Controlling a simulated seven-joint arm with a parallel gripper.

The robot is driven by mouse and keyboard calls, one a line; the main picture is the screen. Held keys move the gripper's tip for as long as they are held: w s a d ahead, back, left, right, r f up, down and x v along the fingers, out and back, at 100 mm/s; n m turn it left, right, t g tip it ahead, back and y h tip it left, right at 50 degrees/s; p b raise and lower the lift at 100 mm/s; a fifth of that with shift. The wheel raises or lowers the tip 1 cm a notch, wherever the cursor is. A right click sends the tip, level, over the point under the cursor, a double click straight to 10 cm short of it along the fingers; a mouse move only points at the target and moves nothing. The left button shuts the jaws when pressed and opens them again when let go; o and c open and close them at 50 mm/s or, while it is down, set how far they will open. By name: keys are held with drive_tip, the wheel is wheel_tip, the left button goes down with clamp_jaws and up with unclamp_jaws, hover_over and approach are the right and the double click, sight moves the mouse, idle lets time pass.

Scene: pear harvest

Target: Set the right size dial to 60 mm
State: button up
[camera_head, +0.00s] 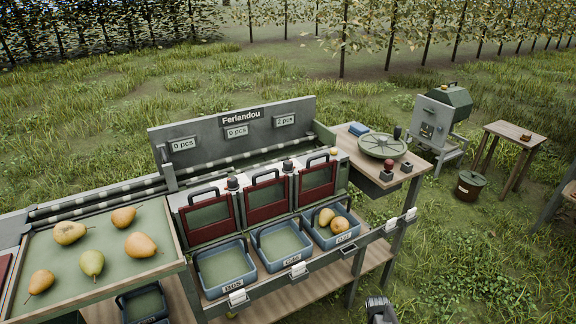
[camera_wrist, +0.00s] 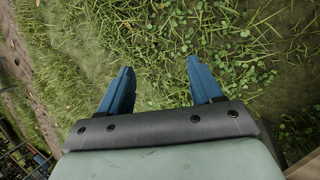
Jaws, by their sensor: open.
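The grading machine (camera_head: 233,130) has three red-framed gates in a row. A small knob sits at the top right of each gate. The right knob (camera_head: 333,153), which looks like the right size dial, is small with a yellowish top. Its marks and setting are too small to read. The middle knob (camera_head: 287,165) and left knob (camera_head: 232,183) are dark. My gripper (camera_wrist: 160,68) is open and empty in the wrist view, its two blue fingers apart above grass. A grey part of my arm shows at the bottom edge of the head view, well below and right of the dials.
Blue bins stand below the gates; the right bin (camera_head: 350,238) holds pears. A sorting tray (camera_head: 160,274) with several pears is at the left. A side table (camera_head: 415,160) carries a green round wheel (camera_head: 382,146), a red-topped knob (camera_head: 389,166) and a blue cloth (camera_head: 358,129). Grass lies right.

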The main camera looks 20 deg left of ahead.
drive_tip(key=w+a+r+m+t, duration=0.3)
drive_tip(key=w+a+r, duration=0.2)
drive_tip(key=w+r, duration=0.75)
drive_tip(key=w+a+r+m+t+y, duration=0.1)
drive_tip(key=w+a+r+m+t, duration=0.35)
drive_tip(key=w+r, duration=0.85)
drive_tip(key=w+a+r+m+t, duration=0.15)
drive_tip(key=w+a+r, duration=0.6)
drive_tip(key=w, duration=1.05)
drive_tip(key=w+a+r+m+t+y, duration=0.1)
drive_tip(key=w+a+r, duration=0.2)
drive_tip(key=r, duration=0.2)
drive_tip(key=w+a+r+m+y, duration=0.1)
drive_tip(key=w+a+r, duration=0.2)
drive_tip(key=w+r, duration=0.1)
drive_tip(key=w+a+r+t+y, duration=0.1)
drive_tip(key=w+a+r, duration=0.2)
drive_tip(key=r, duration=0.3)
drive_tip(key=shift+w+a+r+m+t, duration=0.2)
drive_tip(key=shift+a+m+t, duration=0.1)
drive_tip(key=shift+m, duration=0.1)
drive_tip(key=a+r+m+y, duration=0.1)
drive_tip(key=a+r+y, duration=0.1)
drive_tip(key=a+r, duration=0.4)
drive_tip(key=m+g+h, duration=0.3)
drive_tip(key=m+g, duration=0.4)
approach(288, 162)
drive_tip(key=f, duration=0.9)
drive_tip(key=shift+a+f, duration=0.2)
